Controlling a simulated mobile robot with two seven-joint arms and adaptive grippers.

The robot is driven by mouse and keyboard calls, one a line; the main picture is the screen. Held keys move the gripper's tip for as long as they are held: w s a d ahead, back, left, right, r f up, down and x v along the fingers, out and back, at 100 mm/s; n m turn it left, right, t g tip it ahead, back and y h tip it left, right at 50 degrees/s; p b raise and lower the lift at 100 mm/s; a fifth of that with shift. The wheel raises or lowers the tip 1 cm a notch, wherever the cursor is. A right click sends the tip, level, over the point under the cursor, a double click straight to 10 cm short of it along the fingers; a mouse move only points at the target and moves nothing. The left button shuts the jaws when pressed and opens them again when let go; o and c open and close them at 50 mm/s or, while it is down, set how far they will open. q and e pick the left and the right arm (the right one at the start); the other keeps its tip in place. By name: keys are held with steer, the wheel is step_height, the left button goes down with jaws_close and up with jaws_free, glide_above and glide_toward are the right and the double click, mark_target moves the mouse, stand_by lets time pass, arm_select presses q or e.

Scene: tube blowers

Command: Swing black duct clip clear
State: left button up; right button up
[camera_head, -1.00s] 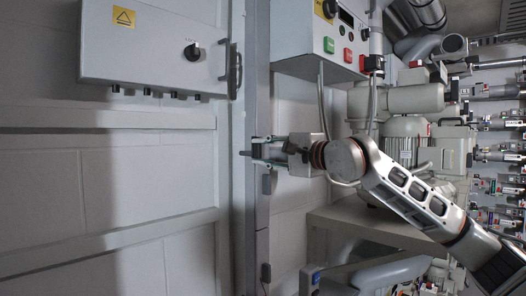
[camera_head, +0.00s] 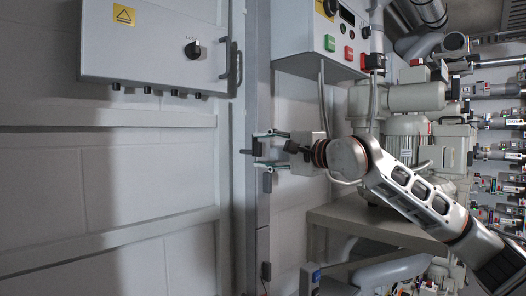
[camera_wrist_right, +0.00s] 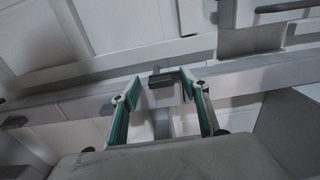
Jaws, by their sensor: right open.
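The black duct clip (camera_head: 257,149) is a small dark block with a short bar on the grey vertical rail. My right gripper (camera_head: 264,150) is open in front of it, with one finger above and one below the clip in the head view. In the right wrist view the clip (camera_wrist_right: 161,80) lies between the tips of the two green-padded fingers (camera_wrist_right: 160,88). Clear space shows between the clip and the fingers there, though I cannot tell whether the left fingertip touches it. My left gripper is in neither view.
A grey cabinet box (camera_head: 150,45) with a dark knob sits above left. A control box (camera_head: 320,40) with green and red buttons hangs above my right gripper. A grey bench (camera_head: 370,222) stands at lower right.

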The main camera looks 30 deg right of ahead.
steer(key=v, duration=1.1)
steer(key=shift+s+d, duration=0.15)
steer(key=shift+s, duration=0.15)
